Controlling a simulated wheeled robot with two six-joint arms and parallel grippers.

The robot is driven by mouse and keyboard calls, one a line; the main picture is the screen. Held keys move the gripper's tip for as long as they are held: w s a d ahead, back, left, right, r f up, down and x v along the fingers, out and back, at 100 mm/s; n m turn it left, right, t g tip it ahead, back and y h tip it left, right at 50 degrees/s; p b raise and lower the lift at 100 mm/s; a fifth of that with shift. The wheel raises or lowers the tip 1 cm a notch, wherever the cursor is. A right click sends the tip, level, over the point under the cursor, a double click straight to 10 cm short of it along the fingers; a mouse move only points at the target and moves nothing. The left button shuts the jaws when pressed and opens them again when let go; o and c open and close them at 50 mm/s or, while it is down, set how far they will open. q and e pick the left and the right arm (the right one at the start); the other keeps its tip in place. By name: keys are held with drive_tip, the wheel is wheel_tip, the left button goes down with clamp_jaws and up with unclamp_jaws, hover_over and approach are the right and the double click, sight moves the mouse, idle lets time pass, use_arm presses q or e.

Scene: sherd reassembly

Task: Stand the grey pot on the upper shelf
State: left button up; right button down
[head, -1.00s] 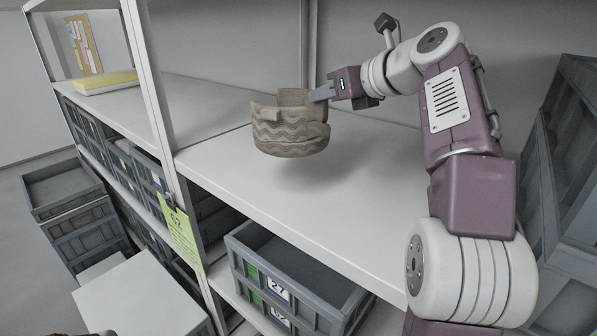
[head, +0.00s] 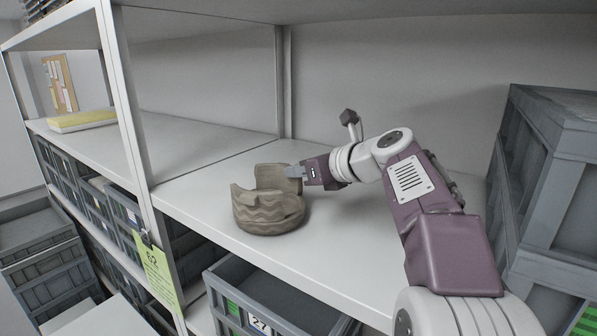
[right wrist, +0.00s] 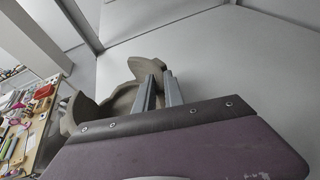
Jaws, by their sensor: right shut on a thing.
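The grey pot (head: 268,213), grey-brown with wavy bands and a broken, uneven rim, is upright over the upper shelf (head: 350,240), near its front edge. Its base looks on or very close to the shelf; I cannot tell if it touches. My right gripper (head: 293,172) is shut on the right side of the pot's rim, with the arm reaching in from the right. In the right wrist view the two fingers (right wrist: 158,92) are at the pot's wall (right wrist: 122,102). My left gripper is not in view.
Grey crates (head: 548,190) are stacked at the right. A shelf post (head: 128,120) with a green label (head: 155,272) stands left of the pot. A crate (head: 265,300) sits on the level below. The shelf behind the pot is clear. A cluttered bench (right wrist: 28,110) shows in the wrist view.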

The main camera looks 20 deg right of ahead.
drive_tip(key=shift+w+d, duration=0.15)
drive_tip(key=c, duration=1.4)
unclamp_jaws()
drive_tip(key=shift+w+d+f, duration=0.15)
drive_tip(key=shift+w+f, duration=0.1)
drive_tip(key=shift+w, duration=0.1)
drive_tip(key=shift+s+a+r, duration=0.15)
drive_tip(key=shift+s+a, duration=0.05)
drive_tip(key=shift+s, duration=0.1)
drive_tip(key=shift+s+r, duration=0.1)
drive_tip(key=shift+s, duration=0.15)
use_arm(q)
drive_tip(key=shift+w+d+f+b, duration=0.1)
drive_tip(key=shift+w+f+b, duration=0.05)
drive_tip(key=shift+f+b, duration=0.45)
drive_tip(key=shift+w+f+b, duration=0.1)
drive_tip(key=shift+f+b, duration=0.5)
use_arm(e)
drive_tip(key=v, duration=1.1)
drive_tip(key=shift+s+d, duration=0.15)
